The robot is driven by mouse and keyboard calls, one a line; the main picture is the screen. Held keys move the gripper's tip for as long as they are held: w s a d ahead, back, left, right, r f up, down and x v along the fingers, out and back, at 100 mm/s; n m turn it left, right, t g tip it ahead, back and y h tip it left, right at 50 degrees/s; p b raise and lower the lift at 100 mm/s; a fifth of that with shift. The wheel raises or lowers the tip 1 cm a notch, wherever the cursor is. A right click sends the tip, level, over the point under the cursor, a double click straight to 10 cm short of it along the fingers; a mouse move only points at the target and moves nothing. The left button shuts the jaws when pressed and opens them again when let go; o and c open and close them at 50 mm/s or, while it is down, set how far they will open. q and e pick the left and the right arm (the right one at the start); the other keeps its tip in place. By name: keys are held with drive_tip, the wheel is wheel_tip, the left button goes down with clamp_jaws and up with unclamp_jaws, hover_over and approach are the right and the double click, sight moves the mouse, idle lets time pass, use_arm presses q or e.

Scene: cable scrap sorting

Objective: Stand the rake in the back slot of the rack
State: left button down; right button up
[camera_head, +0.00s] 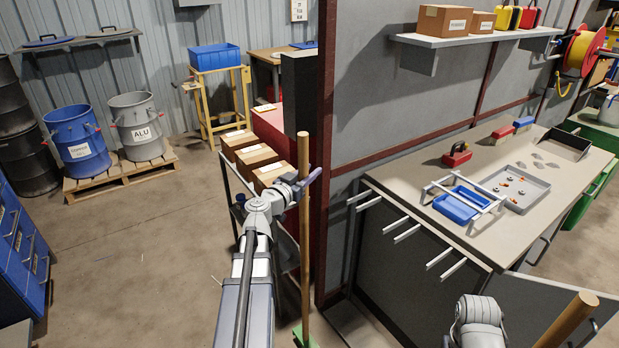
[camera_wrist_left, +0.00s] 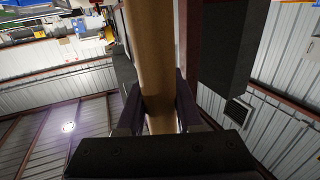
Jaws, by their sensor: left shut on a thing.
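The rake (camera_head: 304,235) is a long wooden pole, held close to upright left of the grey partition. A green part shows at its lower end, cut off by the bottom edge. My left gripper (camera_head: 303,184) is shut on the pole's upper part. In the left wrist view the pole (camera_wrist_left: 152,65) runs between both dark fingers (camera_wrist_left: 158,110). The rack is pairs of pale prongs on the bench's left side; its back slot (camera_head: 366,200) is the farthest pair, right of the pole, and looks empty. My right gripper is not in view.
The partition's dark red post (camera_head: 326,150) stands close behind the pole. A shelf cart with brown boxes (camera_head: 250,158) is on the left. Another wooden pole (camera_head: 567,320) shows at bottom right. The bench (camera_head: 400,178) bears trays. Floor at left is open.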

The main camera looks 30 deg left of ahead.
use_arm(q)
drive_tip(key=shift+w, duration=0.1)
drive_tip(key=w+d, duration=0.3)
drive_tip(key=w, duration=0.4)
idle(0.8)
drive_tip(key=shift+w+d+r, duration=0.1)
drive_tip(key=shift+w, duration=0.25)
idle(1.2)
drive_tip(key=w+d, duration=0.2)
drive_tip(key=w, duration=0.3)
drive_tip(key=shift+w+d, duration=0.2)
drive_tip(key=shift+w, duration=0.2)
idle(1.1)
drive_tip(key=shift+w+d, duration=0.1)
drive_tip(key=shift+w, duration=0.1)
idle(0.6)
drive_tip(key=shift+w+d, duration=0.25)
drive_tip(key=shift+w, duration=0.4)
drive_tip(key=shift+w+d, duration=0.3)
drive_tip(key=shift+w, duration=0.35)
drive_tip(key=shift+w+d, duration=0.25)
drive_tip(key=shift+w, duration=0.6)
